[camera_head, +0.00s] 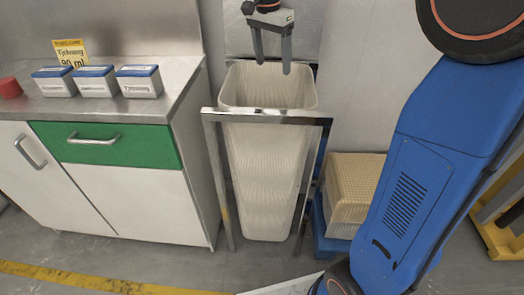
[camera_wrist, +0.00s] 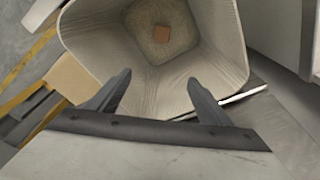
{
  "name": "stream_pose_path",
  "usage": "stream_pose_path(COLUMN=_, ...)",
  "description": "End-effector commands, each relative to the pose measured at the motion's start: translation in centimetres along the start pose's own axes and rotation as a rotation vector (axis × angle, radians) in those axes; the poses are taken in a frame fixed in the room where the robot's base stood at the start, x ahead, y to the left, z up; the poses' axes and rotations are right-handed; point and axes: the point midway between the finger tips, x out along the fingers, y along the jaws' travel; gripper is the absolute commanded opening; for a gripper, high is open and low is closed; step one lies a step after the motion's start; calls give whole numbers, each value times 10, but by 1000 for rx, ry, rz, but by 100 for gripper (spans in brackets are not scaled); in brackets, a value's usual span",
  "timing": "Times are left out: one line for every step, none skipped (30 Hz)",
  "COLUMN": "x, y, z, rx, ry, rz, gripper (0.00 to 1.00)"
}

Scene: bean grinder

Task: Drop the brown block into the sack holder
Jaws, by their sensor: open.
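The sack holder (camera_head: 222,174) is a metal frame around a tall, open-topped cream sack (camera_head: 262,180). My gripper (camera_head: 272,68) is open and empty just above the sack's back rim. In the wrist view my gripper (camera_wrist: 155,95) has its two fingers apart at the near rim of the sack (camera_wrist: 90,35), with nothing between them. In the head view the block is hidden by the sack's wall.
A counter (camera_head: 130,108) at left bears several small white-and-blue boxes (camera_head: 95,82), a red round item (camera_head: 10,88) and a yellow sign (camera_head: 70,52). A tan crate (camera_head: 352,185) on a blue base stands right of the sack. A yellow line (camera_head: 80,282) crosses the floor.

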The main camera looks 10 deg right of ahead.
Motion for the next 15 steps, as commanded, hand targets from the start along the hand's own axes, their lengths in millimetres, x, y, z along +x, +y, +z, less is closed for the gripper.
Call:
stream_pose_path(x=-10, y=0, z=0, rx=0, ry=1, rz=-2, gripper=72)
stream_pose_path(x=-15, y=-1, z=0, rx=0, ry=1, rz=-4, gripper=72)
stream_pose_path(x=-23, y=-1, z=0, rx=0, ry=1, rz=-2, gripper=72)
stream_pose_path(x=-29, y=-1, z=0, rx=0, ry=1, rz=-4, gripper=72)
stream_pose_path(x=-35, y=-1, z=0, rx=0, ry=1, rz=-3, gripper=72)
stream_pose_path(x=-43, y=0, z=0, rx=0, ry=1, rz=-3, gripper=72)
stream_pose_path(x=-49, y=-1, z=0, rx=0, ry=1, rz=-3, gripper=72)
stream_pose_path(x=-55, y=-1, z=0, rx=0, ry=1, rz=-2, gripper=72)
stream_pose_path(x=-63, y=-1, z=0, rx=0, ry=1, rz=-3, gripper=72)
stream_pose_path(x=-69, y=0, z=0, rx=0, ry=1, rz=-2, gripper=72)
stream_pose_path(x=-75, y=0, z=0, rx=0, ry=1, rz=-3, gripper=72)
stream_pose_path(x=-83, y=0, z=0, rx=0, ry=1, rz=-2, gripper=72)
stream_pose_path(x=-89, y=-1, z=0, rx=0, ry=1, rz=-3, gripper=72)
stream_pose_path(x=-95, y=-1, z=0, rx=0, ry=1, rz=-3, gripper=72)
stream_pose_path(x=-103, y=0, z=0, rx=0, ry=1, rz=-3, gripper=72)
